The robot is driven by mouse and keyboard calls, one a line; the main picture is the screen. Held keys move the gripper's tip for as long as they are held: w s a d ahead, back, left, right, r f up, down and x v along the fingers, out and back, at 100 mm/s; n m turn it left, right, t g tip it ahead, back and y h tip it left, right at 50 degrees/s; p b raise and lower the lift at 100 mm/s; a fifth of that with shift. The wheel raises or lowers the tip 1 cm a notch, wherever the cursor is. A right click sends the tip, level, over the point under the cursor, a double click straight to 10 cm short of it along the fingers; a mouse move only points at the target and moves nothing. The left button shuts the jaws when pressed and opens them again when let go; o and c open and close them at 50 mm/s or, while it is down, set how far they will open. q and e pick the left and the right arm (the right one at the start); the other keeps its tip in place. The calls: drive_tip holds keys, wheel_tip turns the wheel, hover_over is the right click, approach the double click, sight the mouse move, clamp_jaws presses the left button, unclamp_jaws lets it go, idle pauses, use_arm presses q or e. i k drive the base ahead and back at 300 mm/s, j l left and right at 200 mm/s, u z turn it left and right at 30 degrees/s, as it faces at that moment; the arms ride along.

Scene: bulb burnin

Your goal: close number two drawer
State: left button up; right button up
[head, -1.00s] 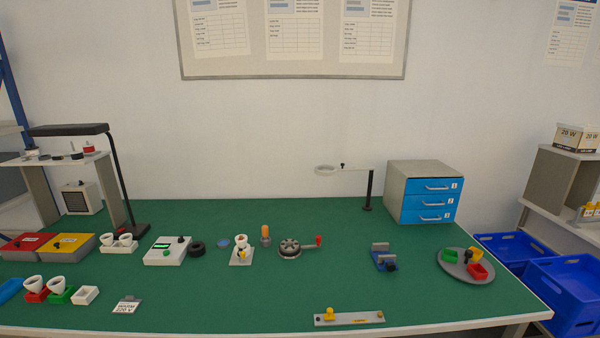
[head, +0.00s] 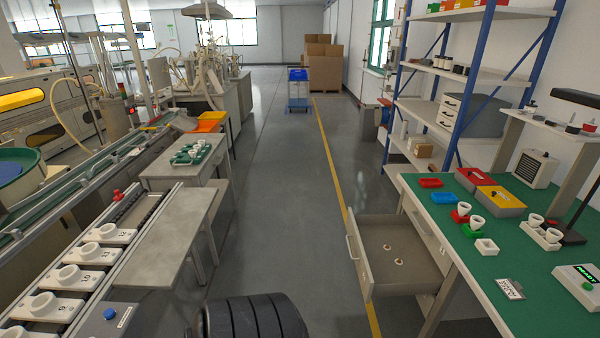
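A grey drawer (head: 402,262) under the green-topped bench (head: 440,215) is pulled far out into the aisle. Its front panel (head: 362,272) faces left and carries a bar handle (head: 352,248). Two small round pale pieces (head: 387,247) lie inside it. No number on this drawer can be read from here. The small cabinet with blue drawers marked 1, 2 and 3 is out of view now. Neither of my grippers is in view.
A conveyor (head: 75,265) with white sockets and a grey table (head: 150,240) stand on the left. A blue-post shelf (head: 450,75) stands beyond the bench. The grey floor aisle (head: 270,190) with a yellow line is open between them.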

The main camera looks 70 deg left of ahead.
sight(379, 275)
drive_tip(key=u, duration=1.75)
